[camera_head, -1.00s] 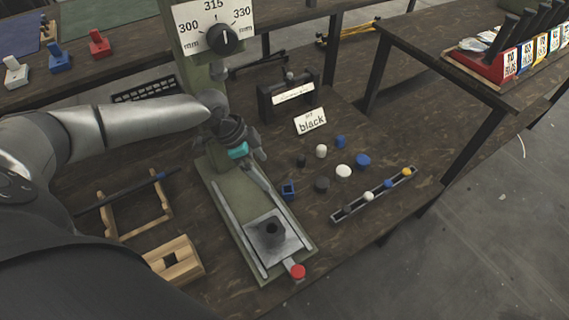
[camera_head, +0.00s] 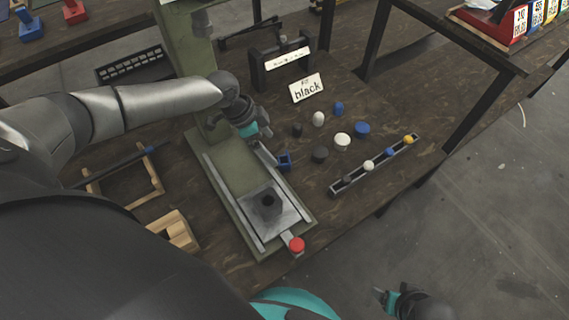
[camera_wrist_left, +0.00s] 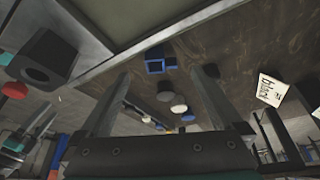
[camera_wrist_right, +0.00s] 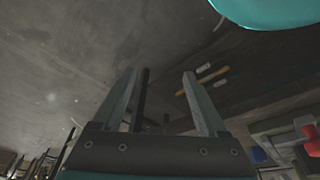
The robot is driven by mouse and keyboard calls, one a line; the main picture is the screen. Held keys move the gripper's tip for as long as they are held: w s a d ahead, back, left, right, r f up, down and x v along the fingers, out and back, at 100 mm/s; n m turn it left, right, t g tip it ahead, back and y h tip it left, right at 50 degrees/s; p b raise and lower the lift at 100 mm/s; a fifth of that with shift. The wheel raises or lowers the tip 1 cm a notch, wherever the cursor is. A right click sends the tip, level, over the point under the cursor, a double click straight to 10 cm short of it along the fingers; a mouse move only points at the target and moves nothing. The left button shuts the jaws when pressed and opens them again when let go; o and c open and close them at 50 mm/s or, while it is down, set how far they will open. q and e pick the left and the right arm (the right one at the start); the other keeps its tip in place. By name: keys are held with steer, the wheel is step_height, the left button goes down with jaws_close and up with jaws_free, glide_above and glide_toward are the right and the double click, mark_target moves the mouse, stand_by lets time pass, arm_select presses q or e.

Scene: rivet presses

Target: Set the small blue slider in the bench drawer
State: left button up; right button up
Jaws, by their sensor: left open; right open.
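A small blue hollow block (camera_head: 285,161), which looks like the small blue slider, stands on the dark bench beside the press base. It also shows in the left wrist view (camera_wrist_left: 157,62), beyond and between the fingers. My left gripper (camera_head: 268,154) is open and empty, just left of the block and above the press's right edge; whether it touches the block I cannot tell. My right gripper (camera_head: 382,295) is open and empty over the floor at the bottom; its open fingers show in the right wrist view (camera_wrist_right: 162,95). I cannot make out a bench drawer.
The green press base (camera_head: 240,185) carries a metal block (camera_head: 268,205) and a red knob (camera_head: 296,244). Several white, dark and blue caps, including a large blue one (camera_head: 362,129), lie to the right by a narrow rail (camera_head: 340,187). A "black" card (camera_head: 307,88) stands behind.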

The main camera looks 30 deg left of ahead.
mark_target(282, 156)
arm_select(q)
steer(key=shift+b+x, duration=0.8)
steer(key=shift+x, duration=0.85)
steer(key=b+x, duration=0.2)
steer(key=x, duration=0.1)
steer(key=shift+w+d+f, duration=0.1)
steer(key=shift+w+d, duration=0.05)
steer(key=shift+w, duration=0.1)
steer(key=shift+w+d+f+b, duration=0.15)
steer(key=shift+f+b, duration=0.25)
steer(key=shift+b, duration=0.05)
arm_select(e)
step_height(282, 156, up, 9)
steer(key=w+t, duration=0.1)
steer(key=t, duration=0.1)
steer(key=shift+w+a+r, duration=0.15)
steer(key=shift+w+a, duration=0.1)
steer(key=shift+a, duration=0.1)
arm_select(q)
steer(key=shift+c, duration=0.4)
steer(key=c, duration=1.4)
steer(key=shift+r, duration=0.15)
